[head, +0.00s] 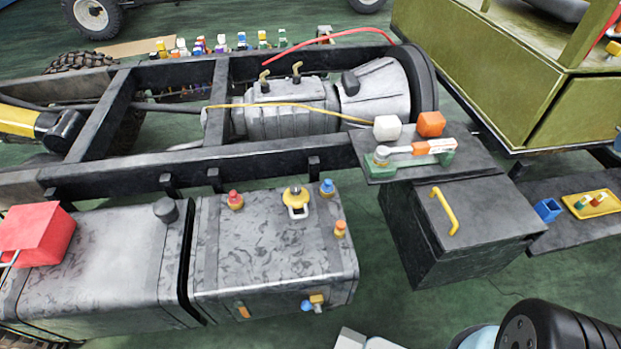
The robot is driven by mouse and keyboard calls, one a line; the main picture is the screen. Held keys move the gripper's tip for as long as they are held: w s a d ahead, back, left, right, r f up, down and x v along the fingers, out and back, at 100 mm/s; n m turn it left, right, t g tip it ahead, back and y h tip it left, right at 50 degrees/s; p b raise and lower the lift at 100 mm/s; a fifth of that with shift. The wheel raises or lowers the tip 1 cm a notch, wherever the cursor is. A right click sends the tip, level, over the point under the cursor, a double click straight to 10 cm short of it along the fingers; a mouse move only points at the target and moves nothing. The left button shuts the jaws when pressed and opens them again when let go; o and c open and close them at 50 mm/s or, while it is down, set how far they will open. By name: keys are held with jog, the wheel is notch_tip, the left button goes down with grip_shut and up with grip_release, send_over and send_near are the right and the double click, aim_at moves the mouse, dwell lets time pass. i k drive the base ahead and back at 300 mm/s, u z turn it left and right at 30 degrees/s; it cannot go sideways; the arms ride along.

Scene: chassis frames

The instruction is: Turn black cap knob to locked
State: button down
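A black cap knob (165,209) stands on top of the left grey tank (95,250), near that tank's right end. It looks round and short. Its locked or unlocked marking is too small to tell. Another small black part (350,83) sits on the grey gearbox housing (380,92). My gripper's fingers do not show. Black and white parts at the bottom right edge look like my own arm, well apart from the black cap.
A red box (37,238) sits on the left tank. The right tank (265,250) carries red, yellow, blue and orange fittings. A dark frame rail (210,165) runs behind both tanks. A dark box with a yellow handle (445,210) stands right. Green floor shows between.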

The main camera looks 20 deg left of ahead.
aim_at(296, 189)
jog(key=z, duration=1.65)
jog(key=i, duration=0.1)
jog(key=u, duration=3.1)
jog(key=k, duration=0.75)
jog(key=u, duration=0.25)
jog(key=i, duration=0.75)
jog(key=z, duration=0.05)
